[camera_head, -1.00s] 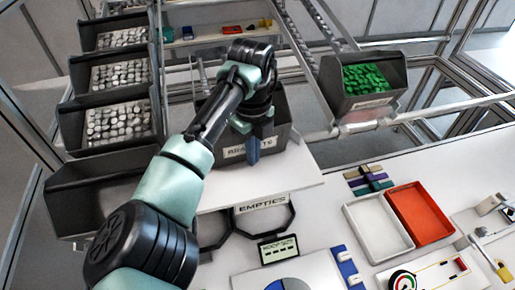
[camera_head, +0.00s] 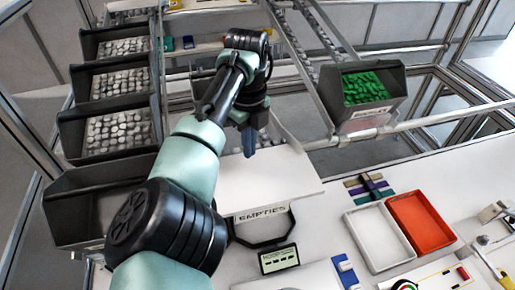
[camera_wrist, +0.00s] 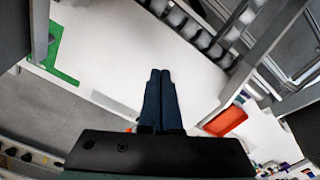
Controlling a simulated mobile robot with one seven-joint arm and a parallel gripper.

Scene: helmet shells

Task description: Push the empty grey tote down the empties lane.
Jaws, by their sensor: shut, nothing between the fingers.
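My gripper (camera_head: 250,150) points down over the white platform (camera_head: 290,172) behind the EMPTIES sign (camera_head: 262,213). Its two dark blue fingers (camera_wrist: 160,78) are together, with nothing between them, in the wrist view. The platform around the fingertips is bare in both views. I cannot make out the grey tote in either current view; my arm covers part of the area behind the platform. A roller track (camera_wrist: 195,28) runs beyond the platform edge in the wrist view.
Grey bins of pale parts (camera_head: 115,90) stand at the left, with an empty-looking dark bin (camera_head: 95,208) in front. A bin of green parts (camera_head: 365,90) sits on rails at the right. White (camera_head: 378,238) and orange (camera_head: 420,222) trays lie on the bench.

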